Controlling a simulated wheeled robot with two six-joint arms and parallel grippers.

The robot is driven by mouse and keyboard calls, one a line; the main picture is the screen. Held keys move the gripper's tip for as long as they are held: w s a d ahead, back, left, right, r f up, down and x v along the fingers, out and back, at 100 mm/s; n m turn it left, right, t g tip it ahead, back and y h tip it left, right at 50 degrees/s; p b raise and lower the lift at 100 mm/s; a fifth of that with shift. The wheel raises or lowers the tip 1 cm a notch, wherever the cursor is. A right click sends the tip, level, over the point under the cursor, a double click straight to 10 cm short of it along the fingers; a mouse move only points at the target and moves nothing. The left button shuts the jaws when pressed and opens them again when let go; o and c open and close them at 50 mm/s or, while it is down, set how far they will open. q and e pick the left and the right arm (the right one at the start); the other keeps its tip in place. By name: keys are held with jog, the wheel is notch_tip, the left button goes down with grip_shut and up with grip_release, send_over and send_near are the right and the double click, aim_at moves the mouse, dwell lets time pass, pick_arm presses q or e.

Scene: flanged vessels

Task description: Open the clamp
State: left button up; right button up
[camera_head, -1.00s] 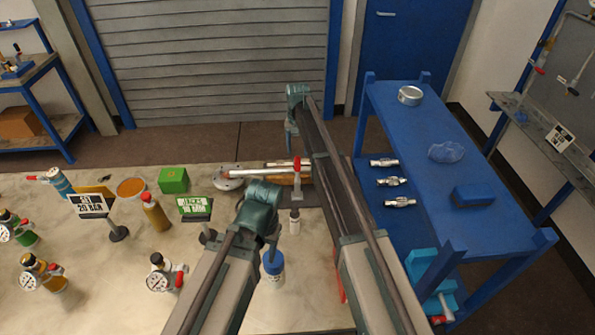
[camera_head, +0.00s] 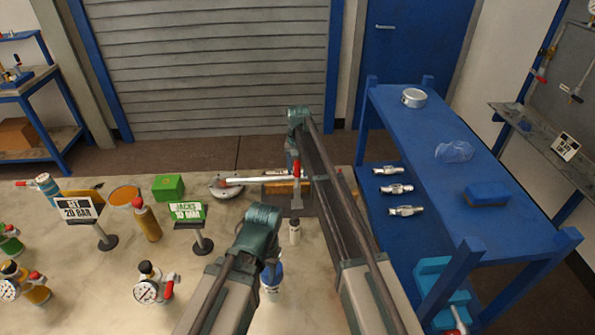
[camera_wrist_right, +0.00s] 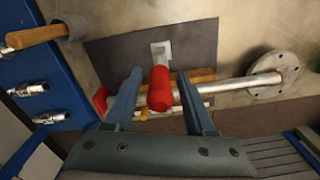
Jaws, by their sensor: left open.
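The clamp's red handle (camera_head: 297,169) stands up on a grey metal bracket near the back edge of the bench. In the right wrist view the red handle (camera_wrist_right: 160,88) shows between the two fingers of my right gripper (camera_wrist_right: 157,97), which are apart with gaps on both sides. A silver pipe (camera_wrist_right: 240,88) with a round flange (camera_wrist_right: 273,74) lies beside the handle, over a wooden block. In the head view my right gripper (camera_head: 292,160) is partly hidden by its arm. My left gripper (camera_head: 270,262) is open, lower, over a white bottle (camera_head: 272,285) with a blue cap.
A sign on a stand (camera_head: 188,212), a green box (camera_head: 168,187) and a gauge (camera_head: 148,289) are on the bench to the left. A blue table (camera_head: 440,125) stands at the right, with several metal fittings (camera_head: 396,189) on its lower shelf. A wooden-handled tool (camera_wrist_right: 40,35) shows in the wrist view.

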grip_shut()
dwell(1.2)
